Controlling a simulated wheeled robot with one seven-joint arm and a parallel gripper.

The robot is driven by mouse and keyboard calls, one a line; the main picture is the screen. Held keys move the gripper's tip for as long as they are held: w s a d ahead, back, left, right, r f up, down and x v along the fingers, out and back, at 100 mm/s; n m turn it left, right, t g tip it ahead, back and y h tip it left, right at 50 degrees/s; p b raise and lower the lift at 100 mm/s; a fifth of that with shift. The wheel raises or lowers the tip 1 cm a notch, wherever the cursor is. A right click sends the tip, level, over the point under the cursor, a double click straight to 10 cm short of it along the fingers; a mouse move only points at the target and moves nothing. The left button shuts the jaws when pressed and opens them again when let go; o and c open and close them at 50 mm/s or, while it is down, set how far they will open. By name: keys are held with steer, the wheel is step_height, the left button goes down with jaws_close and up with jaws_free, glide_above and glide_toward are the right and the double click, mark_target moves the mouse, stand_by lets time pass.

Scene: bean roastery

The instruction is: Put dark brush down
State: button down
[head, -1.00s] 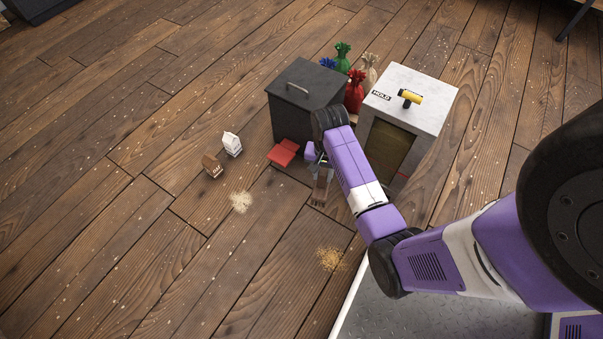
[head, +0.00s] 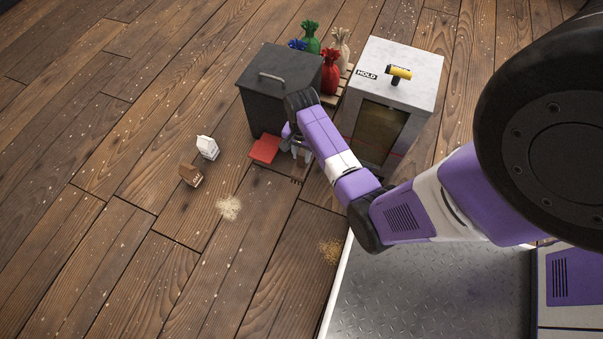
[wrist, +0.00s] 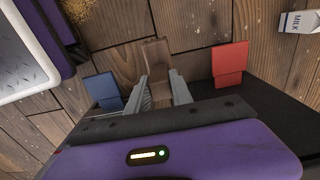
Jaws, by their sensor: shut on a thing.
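The dark brush (wrist: 156,62) is brown and sits between the two grey fingers of my gripper (wrist: 160,92) in the wrist view. My gripper is shut on it. In the head view my gripper (head: 297,150) is low in front of the dark bin, and only the dark end of the brush (head: 296,181) shows below it. I cannot tell whether the brush touches the floor. A red dustpan-like piece (head: 264,149) lies just left of my gripper; it also shows right of the brush in the wrist view (wrist: 229,62). A blue piece (wrist: 103,87) lies left of it there.
A dark lidded bin (head: 275,95) and a grey cabinet marked HOLD (head: 405,65) stand behind. Coloured sacks (head: 328,72) stand between them. A milk carton (head: 207,147) and brown carton (head: 190,174) stand left. Two spills (head: 229,207) (head: 330,250) lie in front.

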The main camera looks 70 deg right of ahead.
mark_target(302, 173)
step_height(302, 173, down, 13)
steer(key=b, duration=0.6)
steer(key=shift+f+b, duration=0.15)
steer(key=shift+b, duration=0.15)
steer(key=c, duration=1.1)
jaws_free()
